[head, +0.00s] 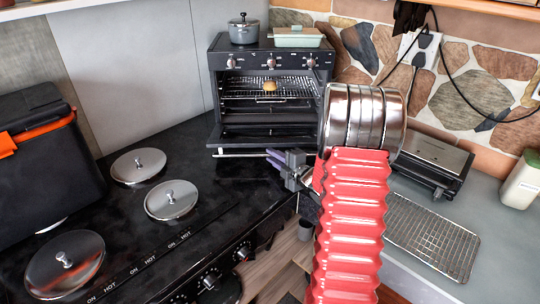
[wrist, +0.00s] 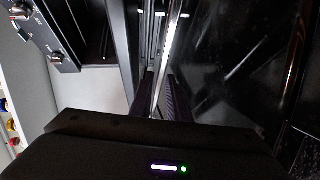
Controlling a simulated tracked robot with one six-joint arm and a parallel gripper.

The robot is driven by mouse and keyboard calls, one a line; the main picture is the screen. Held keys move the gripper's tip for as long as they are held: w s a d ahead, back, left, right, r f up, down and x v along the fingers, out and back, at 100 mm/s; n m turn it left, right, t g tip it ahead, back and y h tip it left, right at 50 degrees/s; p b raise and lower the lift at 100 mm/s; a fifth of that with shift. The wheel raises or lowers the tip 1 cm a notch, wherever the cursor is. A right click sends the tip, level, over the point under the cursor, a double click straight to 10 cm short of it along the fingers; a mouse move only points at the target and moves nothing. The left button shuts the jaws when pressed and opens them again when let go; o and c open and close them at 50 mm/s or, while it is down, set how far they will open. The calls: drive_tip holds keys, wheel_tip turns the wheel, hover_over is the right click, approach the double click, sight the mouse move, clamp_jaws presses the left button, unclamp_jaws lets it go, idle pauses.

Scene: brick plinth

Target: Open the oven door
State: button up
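The small black toaster oven (head: 217,65) stands at the back of the counter. Its door (head: 255,134) is hinged down and open, so the rack and interior show. The silver door handle (head: 238,155) runs along the door's front edge. My gripper (head: 272,158) is at the right end of the handle, with its fingers pointing left. In the wrist view, a bright silver bar, which looks like the handle (wrist: 172,50), runs between my two dark fingers (wrist: 161,95). The fingers look apart; contact with the bar cannot be made out.
A bun-like item (head: 270,86) sits on the oven rack. A grey pot (head: 243,30) and a green dish (head: 297,37) stand on top. Lidded burners (head: 171,200) lie front left. A contact grill (head: 432,160) and wire rack (head: 432,236) are at right.

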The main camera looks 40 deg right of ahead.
drive_tip(key=shift+w+f, duration=0.2)
drive_tip(key=shift+w, duration=0.9)
drive_tip(key=shift+c, duration=0.6)
clamp_jaws()
drive_tip(key=shift+s+f, duration=0.1)
drive_tip(key=shift+f, duration=0.1)
